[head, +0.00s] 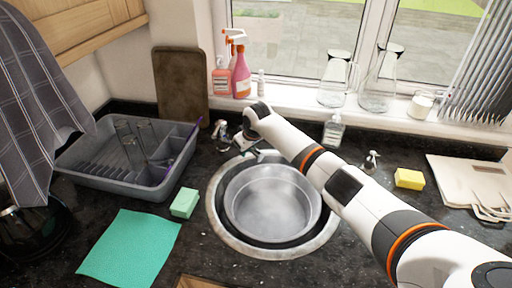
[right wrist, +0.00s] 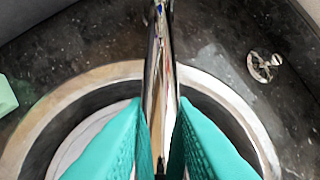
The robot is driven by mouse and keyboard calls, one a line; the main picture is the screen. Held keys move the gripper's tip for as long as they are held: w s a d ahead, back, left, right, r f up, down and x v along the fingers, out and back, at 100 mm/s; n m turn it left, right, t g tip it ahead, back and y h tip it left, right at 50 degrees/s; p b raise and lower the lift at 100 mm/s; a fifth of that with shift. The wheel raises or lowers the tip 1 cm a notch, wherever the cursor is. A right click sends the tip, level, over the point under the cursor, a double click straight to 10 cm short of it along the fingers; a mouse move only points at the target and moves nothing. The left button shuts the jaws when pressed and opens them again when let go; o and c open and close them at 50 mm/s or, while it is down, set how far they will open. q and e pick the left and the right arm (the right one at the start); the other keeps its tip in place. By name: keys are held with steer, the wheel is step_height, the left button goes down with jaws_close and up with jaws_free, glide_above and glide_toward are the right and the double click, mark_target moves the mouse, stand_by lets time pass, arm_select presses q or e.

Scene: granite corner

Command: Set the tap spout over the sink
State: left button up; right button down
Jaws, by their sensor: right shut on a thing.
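The tap spout (right wrist: 160,60) is a polished chrome tube. In the right wrist view it runs from the top middle down between my teal fingers. My right gripper (right wrist: 160,106) is shut on it, one finger on each side. In the head view my right arm reaches across the counter to the back edge of the sink, and its wrist hides most of the tap and the gripper. The round sink (head: 213,205) has a pale metal rim and a grey basin. In the right wrist view the held spout lies over the sink rim (right wrist: 100,76). My left gripper is not in view.
A grey dish rack (head: 85,165) with glasses, a green sponge (head: 184,203) and a teal cloth (head: 130,247) lie left of the sink. A chrome handle (head: 371,161), a yellow sponge (head: 409,179) and boards (head: 470,180) are on the right. Bottles (head: 241,75) and jugs line the sill.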

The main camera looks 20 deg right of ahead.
steer(key=c, duration=1.3)
jaws_free()
steer(key=shift+o, duration=0.2)
steer(key=b+v, duration=0.2)
steer(key=v, duration=1)
steer(key=shift+a, duration=0.1)
